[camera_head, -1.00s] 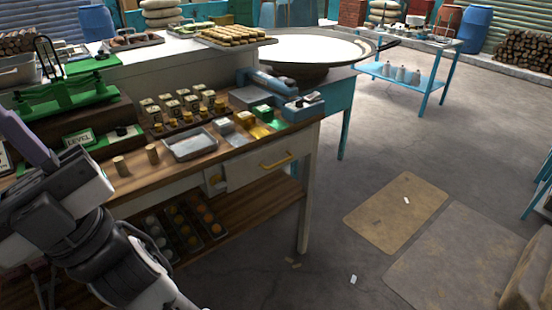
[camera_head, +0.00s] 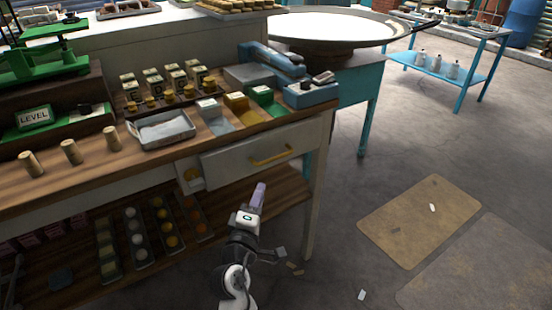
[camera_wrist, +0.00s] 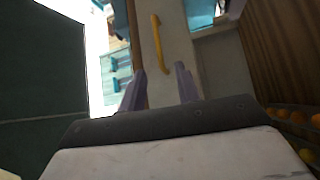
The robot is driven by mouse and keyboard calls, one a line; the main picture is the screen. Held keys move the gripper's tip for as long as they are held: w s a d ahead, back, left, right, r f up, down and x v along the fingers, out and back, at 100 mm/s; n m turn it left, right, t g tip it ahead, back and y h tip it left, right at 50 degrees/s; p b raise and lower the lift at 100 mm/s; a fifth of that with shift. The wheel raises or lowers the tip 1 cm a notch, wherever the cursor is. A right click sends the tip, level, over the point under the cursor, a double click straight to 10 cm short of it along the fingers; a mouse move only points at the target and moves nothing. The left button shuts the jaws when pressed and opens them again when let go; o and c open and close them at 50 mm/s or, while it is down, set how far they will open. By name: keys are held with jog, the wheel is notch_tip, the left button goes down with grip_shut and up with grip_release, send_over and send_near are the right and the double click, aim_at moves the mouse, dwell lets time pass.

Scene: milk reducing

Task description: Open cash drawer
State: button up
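The cash drawer (camera_head: 235,164) has a pale front and sits under the right end of the wooden counter. Its yellow bar handle (camera_head: 270,156) runs across the front. I cannot tell whether the drawer is fully closed. My gripper (camera_head: 259,190) is below the handle in the head view. In the wrist view my gripper (camera_wrist: 160,67) is open, with its two purple-grey fingers apart and nothing seen held. The yellow handle (camera_wrist: 156,40) shows ahead, between the finger lines. The pale drawer front (camera_wrist: 176,45) lies behind it. Contact with the handle cannot be told.
A lower shelf (camera_head: 265,208) holds trays of round goods (camera_head: 165,228) left of my arm. A counter leg (camera_head: 315,200) stands right of the drawer. The counter top carries a metal tray (camera_head: 165,130) and a blue device (camera_head: 285,72). Open floor (camera_head: 350,180) lies to the right.

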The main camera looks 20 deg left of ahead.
aim_at(271, 160)
jog(key=shift+w+a+r+p, duration=0.3)
jog(key=shift+w+p, duration=0.2)
jog(key=shift+w, duration=1.65)
jog(key=shift+w+a+r+p, duration=0.3)
jog(key=shift+w+p, duration=0.2)
jog(key=shift+w, duration=1.65)
jog(key=shift+w+a+r+p, duration=0.2)
jog(key=shift+w+r+p, duration=0.25)
jog(key=shift+w, duration=1.7)
grip_shut()
